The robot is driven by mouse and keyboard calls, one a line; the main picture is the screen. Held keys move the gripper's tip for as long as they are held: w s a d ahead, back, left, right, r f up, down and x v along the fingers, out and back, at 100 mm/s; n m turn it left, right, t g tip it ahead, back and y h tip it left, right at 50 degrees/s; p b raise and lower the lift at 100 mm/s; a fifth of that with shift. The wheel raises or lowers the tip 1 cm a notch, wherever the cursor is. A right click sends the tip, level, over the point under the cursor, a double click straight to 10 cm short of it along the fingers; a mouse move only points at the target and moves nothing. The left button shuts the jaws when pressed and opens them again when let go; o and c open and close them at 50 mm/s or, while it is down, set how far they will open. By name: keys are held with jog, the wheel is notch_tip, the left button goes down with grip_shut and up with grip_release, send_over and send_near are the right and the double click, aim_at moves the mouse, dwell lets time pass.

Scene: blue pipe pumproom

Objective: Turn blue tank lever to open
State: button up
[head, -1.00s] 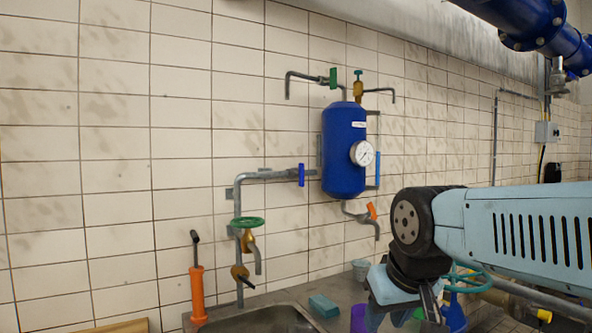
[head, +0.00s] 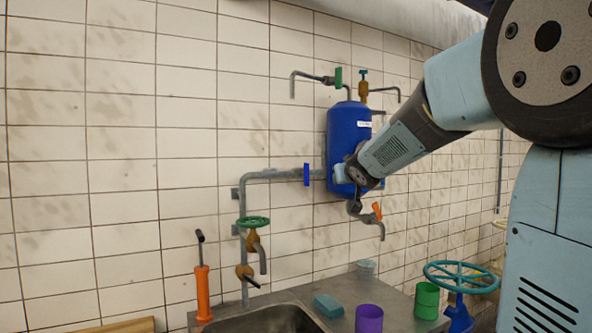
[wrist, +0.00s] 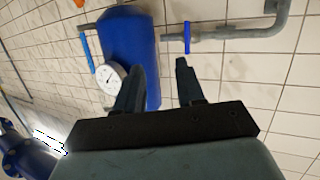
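The blue tank (head: 343,132) hangs on the tiled wall, its lower right partly covered by my arm. A blue lever (head: 306,174) stands upright on the grey pipe left of the tank; it also shows in the wrist view (wrist: 187,37), just beyond the right fingertip. A second blue handle (wrist: 86,52) is on the tank's other side, hidden in the head view. My gripper (wrist: 160,66) is open and empty, its fingers apart in front of the tank, not visibly touching either lever. In the head view its fingers are hidden behind my wrist.
A pressure gauge (wrist: 110,78) is on the tank. An orange-handled valve (head: 377,211) is below it and a green wheel valve (head: 252,222) lower left. Below are a sink (head: 262,322), sponge (head: 328,306), purple cup (head: 369,319), green cup (head: 427,300) and teal wheel (head: 460,277).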

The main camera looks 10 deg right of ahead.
aim_at(307, 168)
jog(key=w+a+n+y, duration=0.1)
jog(key=w+y, duration=0.1)
jog(key=w, duration=0.7)
jog(key=w+a+n+t+y, duration=0.1)
jog(key=w+a+y, duration=0.1)
jog(key=w, duration=0.6)
jog(key=w+a+n+t+y, duration=0.1)
jog(key=w+a+y, duration=0.1)
jog(key=w, duration=0.7)
jog(key=shift+w+a+r+y, duration=0.15)
jog(key=shift+w+r+y, duration=0.15)
jog(key=shift+r, duration=0.1)
jog(key=shift+c, duration=0.3)
grip_shut()
